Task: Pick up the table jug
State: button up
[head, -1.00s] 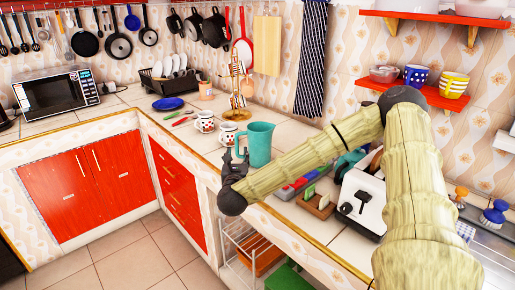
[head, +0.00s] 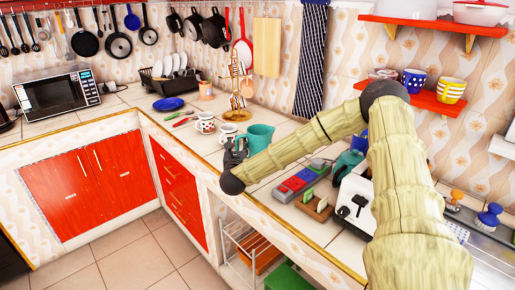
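The teal table jug (head: 261,135) stands on the tiled counter, right of the patterned cups. Its lower part is hidden behind my forearm. My gripper (head: 235,147) is a dark shape at the jug's left side, close to its handle side, above the counter's front edge. The fingers are small and partly hidden by my wrist, so I cannot tell if they are open or shut, or if they touch the jug.
Patterned cups (head: 206,123) and a brass stand (head: 237,110) are behind and left of the jug. A toaster (head: 354,204) and coloured boxes (head: 298,184) lie to the right along the counter. A shelf (head: 436,102) with bowls hangs above. The floor in front is clear.

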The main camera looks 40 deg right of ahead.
jog(key=shift+c, duration=0.5)
grip_shut()
